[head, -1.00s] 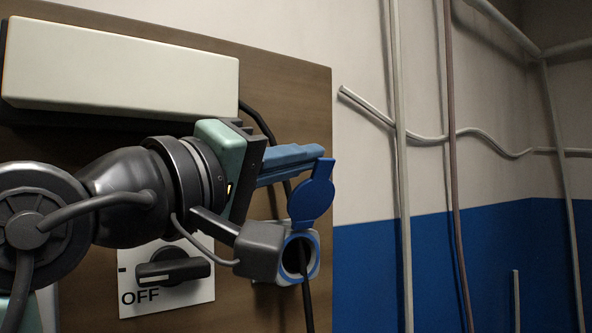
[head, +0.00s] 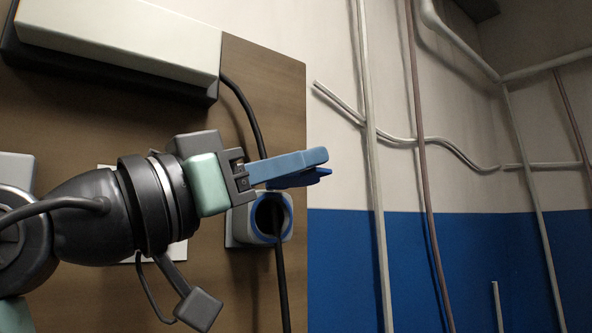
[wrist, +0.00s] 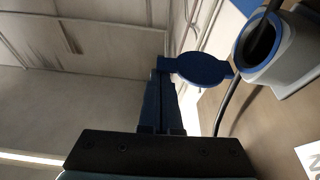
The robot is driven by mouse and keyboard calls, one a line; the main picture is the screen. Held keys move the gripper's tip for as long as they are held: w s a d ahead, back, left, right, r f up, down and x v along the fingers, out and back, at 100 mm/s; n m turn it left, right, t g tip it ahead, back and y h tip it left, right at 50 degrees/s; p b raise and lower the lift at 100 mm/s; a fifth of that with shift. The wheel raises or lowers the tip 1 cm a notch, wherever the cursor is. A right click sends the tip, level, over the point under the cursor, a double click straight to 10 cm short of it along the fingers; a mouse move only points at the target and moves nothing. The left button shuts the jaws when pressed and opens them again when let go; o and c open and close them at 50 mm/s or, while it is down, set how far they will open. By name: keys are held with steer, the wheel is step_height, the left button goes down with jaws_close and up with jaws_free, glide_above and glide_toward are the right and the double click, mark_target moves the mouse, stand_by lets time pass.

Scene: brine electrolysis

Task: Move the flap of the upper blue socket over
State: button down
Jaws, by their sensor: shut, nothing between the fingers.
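A grey socket (head: 240,222) with a blue rim sits on the brown board and holds a black cable (head: 281,270). Its blue round flap (head: 300,180) shows nearly edge-on, sticking out from above the mouth. The flap also shows in the wrist view (wrist: 203,70), beside the socket (wrist: 286,50) and away from its opening. My gripper (head: 322,157) is shut and empty, its blue fingers just above the flap in the head view. In the wrist view the fingertips (wrist: 160,76) are at the flap's end tab and appear to touch it. I see only one blue socket.
A long pale box (head: 120,40) is on the board above my arm, with a black cable running down from it behind the fingers. Pipes (head: 370,150) run along the wall at right. The space right of the fingertips is clear.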

steer(key=shift+w+a+f+m+g+h+b, duration=0.25)
steer(key=shift+w+a+f+m+g+b, duration=0.35)
steer(key=shift+w+f+m+b, duration=0.75)
steer(key=shift+w+a+f+m+g+h+b, duration=0.3)
steer(key=shift+w+a+f+m+g+b, duration=0.45)
steer(key=shift+f, duration=1.15)
steer(key=shift+w+a+f+m+g+h+b, duration=0.2)
steer(key=shift+w+a+f+m+b, duration=0.55)
steer(key=shift+f+m, duration=0.8)
steer(key=shift+w+a+f, duration=0.1)
steer(key=shift+w+a, duration=0.05)
steer(key=shift+w, duration=0.05)
steer(key=shift+s, duration=0.1)
